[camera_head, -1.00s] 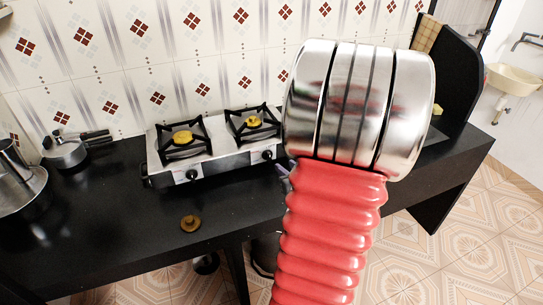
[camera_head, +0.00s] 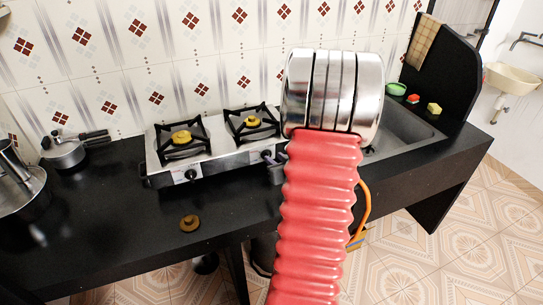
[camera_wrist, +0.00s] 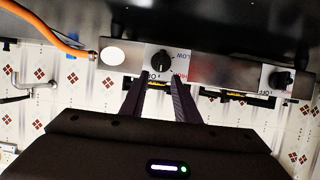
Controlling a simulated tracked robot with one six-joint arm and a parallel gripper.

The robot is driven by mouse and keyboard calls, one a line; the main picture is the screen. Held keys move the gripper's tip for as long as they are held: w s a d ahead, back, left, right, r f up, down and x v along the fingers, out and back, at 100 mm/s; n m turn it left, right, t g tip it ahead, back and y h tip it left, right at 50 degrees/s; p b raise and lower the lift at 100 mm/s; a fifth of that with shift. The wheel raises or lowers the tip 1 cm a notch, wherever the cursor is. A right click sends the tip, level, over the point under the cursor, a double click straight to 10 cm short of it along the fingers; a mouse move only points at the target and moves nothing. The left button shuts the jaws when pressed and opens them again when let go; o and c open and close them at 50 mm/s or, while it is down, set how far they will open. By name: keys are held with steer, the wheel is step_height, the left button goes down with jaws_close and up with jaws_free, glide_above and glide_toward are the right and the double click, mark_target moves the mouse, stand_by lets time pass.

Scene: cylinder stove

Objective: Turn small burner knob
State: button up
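The two-burner stove (camera_head: 215,155) stands on the black counter, with a left front knob (camera_head: 191,175) and a right front knob (camera_head: 267,155). In the upside-down wrist view, the right knob (camera_wrist: 161,62) is black and sits just beyond the fingertips, roughly centred between them. The other knob (camera_wrist: 281,78) is farther right there. My gripper (camera_wrist: 159,76) is open, its two dark fingers apart with nothing between them; I cannot tell if they touch the knob. In the head view my gripper (camera_head: 276,166) is partly hidden by my arm, close to the right knob.
An orange hose (camera_wrist: 45,27) joins the stove's end. A sink (camera_head: 405,130) lies right of my arm. Pots (camera_head: 64,152) stand at the left.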

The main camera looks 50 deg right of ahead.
mark_target(269, 154)
steer(key=shift+x, duration=2.4)
jaws_close()
